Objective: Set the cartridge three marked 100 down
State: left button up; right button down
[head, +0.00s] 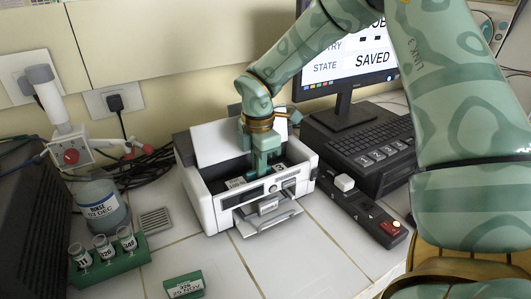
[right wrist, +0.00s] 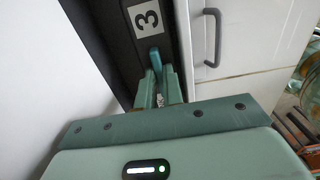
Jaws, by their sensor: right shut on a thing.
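My right gripper (head: 261,170) reaches down into the open white machine (head: 208,214) in the head view. In the right wrist view its fingers (right wrist: 160,88) are shut on a small blue-teal piece (right wrist: 155,60), which I take to be the cartridge's grip. Just beyond it a white label (right wrist: 146,18) with a black 3 lies on a dark surface. My left gripper is not in view.
A grey tray (head: 270,220) sticks out of the machine's front. A control box (head: 362,214) and keyboard (head: 372,150) stand to the right. A green vial rack (head: 112,266), a bottle (head: 103,205) and a labelled green block (head: 184,286) are at left. Bare tiles lie in front.

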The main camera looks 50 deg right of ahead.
jog(key=shift+w+a, duration=0.15)
jog(key=shift+a, duration=0.05)
jog(key=shift+w, duration=0.1)
jog(key=shift+d+f, duration=0.1)
jog(key=shift+f, duration=0.05)
jog(key=c, duration=1.6)
grip_release()
jog(key=shift+c, duration=0.2)
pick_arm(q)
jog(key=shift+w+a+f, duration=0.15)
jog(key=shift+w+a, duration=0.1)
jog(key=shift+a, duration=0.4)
pick_arm(e)
jog(key=shift+o, duration=0.5)
